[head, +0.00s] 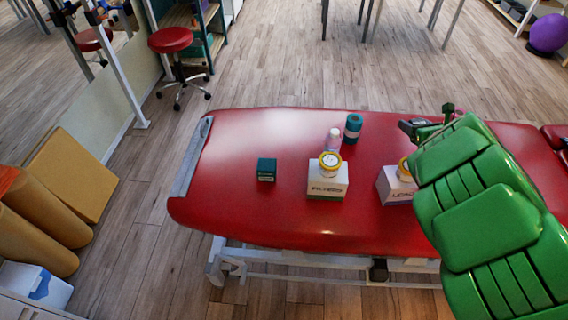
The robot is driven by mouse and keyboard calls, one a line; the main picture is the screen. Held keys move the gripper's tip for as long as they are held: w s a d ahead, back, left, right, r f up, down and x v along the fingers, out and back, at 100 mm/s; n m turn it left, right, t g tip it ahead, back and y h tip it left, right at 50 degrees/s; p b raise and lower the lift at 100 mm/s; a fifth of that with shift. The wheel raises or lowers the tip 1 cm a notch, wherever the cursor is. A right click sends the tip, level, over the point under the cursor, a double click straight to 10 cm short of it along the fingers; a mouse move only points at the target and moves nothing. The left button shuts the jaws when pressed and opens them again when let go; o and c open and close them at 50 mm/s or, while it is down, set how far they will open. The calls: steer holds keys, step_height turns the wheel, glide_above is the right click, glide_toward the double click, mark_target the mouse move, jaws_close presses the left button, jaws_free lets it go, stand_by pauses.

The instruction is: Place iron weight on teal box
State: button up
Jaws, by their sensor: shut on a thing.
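The teal box (266,170) is a small, dark teal cube on the left part of the red treatment table, with nothing on its top. My gripper (430,126) is at the right, over the table, partly hidden behind my green arm. It is shut on a small dark thing, taken as the iron weight; its shape is mostly hidden. No iron weight shows on the open part of the table. My gripper is well to the right of the teal box.
On the red table (240,213), a white box (327,183) bears a yellow-lidded jar (330,164). Another white box (394,188) with a jar is partly behind my arm. A pale bottle (333,139) and a teal roll (352,128) stand behind. Table around the teal box is clear.

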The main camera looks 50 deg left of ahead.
steer(key=s+a+n+g+y, duration=0.1)
steer(key=s+a+n+g, duration=0.1)
steer(key=s+a, duration=0.9)
steer(key=n+g, duration=0.3)
steer(key=g, duration=0.1)
glide_above(263, 161)
steer(key=shift+y, duration=0.3)
steer(key=shift+w+f, duration=0.1)
steer(key=shift+f, duration=6.3)
steer(key=shift+f, duration=0.15)
steer(key=o, duration=1.5)
steer(key=shift+c, duration=0.2)
